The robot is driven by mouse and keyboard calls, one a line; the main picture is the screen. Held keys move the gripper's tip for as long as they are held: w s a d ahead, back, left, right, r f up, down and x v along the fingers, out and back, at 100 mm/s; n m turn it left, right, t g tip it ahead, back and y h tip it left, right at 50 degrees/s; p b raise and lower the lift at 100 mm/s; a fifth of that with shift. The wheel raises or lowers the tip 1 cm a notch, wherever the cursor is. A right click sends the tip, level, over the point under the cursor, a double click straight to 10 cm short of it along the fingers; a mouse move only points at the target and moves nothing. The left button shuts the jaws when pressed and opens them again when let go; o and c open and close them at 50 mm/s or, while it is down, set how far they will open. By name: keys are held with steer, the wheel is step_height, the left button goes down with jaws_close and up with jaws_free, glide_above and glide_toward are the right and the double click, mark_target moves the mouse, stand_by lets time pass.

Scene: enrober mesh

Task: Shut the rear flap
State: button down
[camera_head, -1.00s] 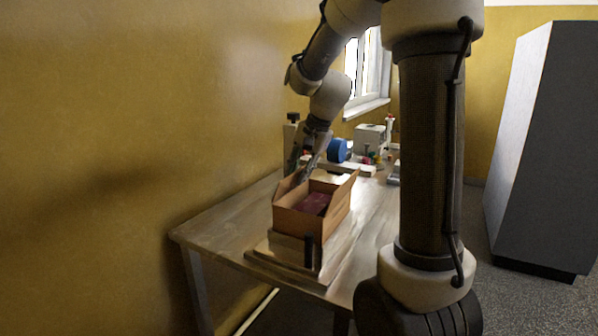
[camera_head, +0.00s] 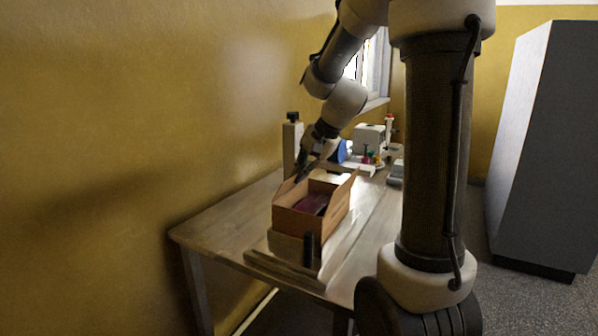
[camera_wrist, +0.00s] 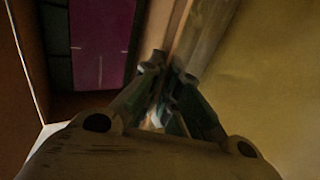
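An open brown cardboard box (camera_head: 296,222) stands on a wooden fixture on the table. A dark red packet (camera_head: 312,204) lies inside, and it shows as a magenta panel in the wrist view (camera_wrist: 103,40). A flap (camera_head: 346,188) on the right side stands up and leans outward. Another flap (camera_head: 284,187) stands up on the left side. My gripper (camera_head: 299,179) points down at the far left part of the box, partly hiding the rear. In the wrist view my gripper's fingertips (camera_wrist: 168,68) are close together at a box edge, holding nothing I can make out. The rear flap is not clearly distinguishable.
A grey post (camera_head: 291,145) stands behind the box near the yellow wall. A blue roll (camera_head: 346,150) and a pale machine (camera_head: 369,138) are at the back of the table. The table's front left (camera_head: 215,230) is clear.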

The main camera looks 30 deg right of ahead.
steer(key=shift+s+d+f+t+y, duration=0.35)
steer(key=shift+s+d+t+y, duration=0.15)
steer(key=shift+t, duration=0.4)
steer(key=shift+s+d+f+t+y, duration=0.15)
steer(key=shift+f+t+y, duration=0.1)
steer(key=shift+t+y, duration=0.15)
steer(key=shift+s+a+f+t+y, duration=0.1)
steer(key=shift+s+f+t+y, duration=0.15)
steer(key=shift+t, duration=0.25)
steer(key=c, duration=1.7)
jaws_free()
steer(key=shift+d+r, duration=0.1)
steer(key=v, duration=1.1)
steer(key=shift+s+d+r, duration=0.15)
steer(key=shift+s+r, duration=0.05)
steer(key=shift+s, duration=0.1)
